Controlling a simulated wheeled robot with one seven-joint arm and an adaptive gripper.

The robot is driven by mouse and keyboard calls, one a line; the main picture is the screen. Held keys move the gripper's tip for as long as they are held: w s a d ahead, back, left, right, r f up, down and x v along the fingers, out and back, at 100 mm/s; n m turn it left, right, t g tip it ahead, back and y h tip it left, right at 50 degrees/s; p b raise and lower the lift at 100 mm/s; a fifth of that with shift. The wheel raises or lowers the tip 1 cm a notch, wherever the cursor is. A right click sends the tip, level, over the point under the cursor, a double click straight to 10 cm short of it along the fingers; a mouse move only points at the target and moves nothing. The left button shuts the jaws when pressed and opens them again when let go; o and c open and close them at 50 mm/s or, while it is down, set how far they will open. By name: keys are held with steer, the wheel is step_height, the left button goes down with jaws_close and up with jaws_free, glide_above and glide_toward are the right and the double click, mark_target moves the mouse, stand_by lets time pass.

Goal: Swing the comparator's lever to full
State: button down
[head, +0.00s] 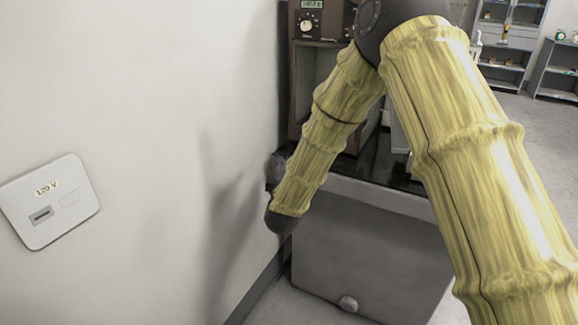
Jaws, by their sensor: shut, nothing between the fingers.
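A brown instrument panel with a small display and a round white-rimmed dial (308,24) shows at the top of the head view, partly cut off. I cannot tell whether it is the comparator. No lever can be made out. My yellow arm crosses the middle and right and covers much of the table top. Its forearm slants down to a dark wrist joint (281,221) in front of the table, near the wall. My gripper's fingers cannot be made out. A small dark blurred shape beside the forearm is unclear.
A dark-topped table (345,165) with a grey front (365,245) and a round knob (348,303) stands against the pale wall (120,90). The wall bears a white plate marked 120 V (75,222). Shelves (557,75) stand at the far right beyond open floor.

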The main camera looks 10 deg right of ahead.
steer(key=w+d, duration=0.4)
steer(key=w, duration=0.2)
steer(key=shift+w+d+f, duration=0.15)
steer(key=shift+w+d, duration=0.1)
steer(key=shift+d, duration=0.05)
stand_by(0.3)
steer(key=shift+s+y, duration=0.1)
steer(key=shift+y, duration=0.2)
stand_by(0.3)
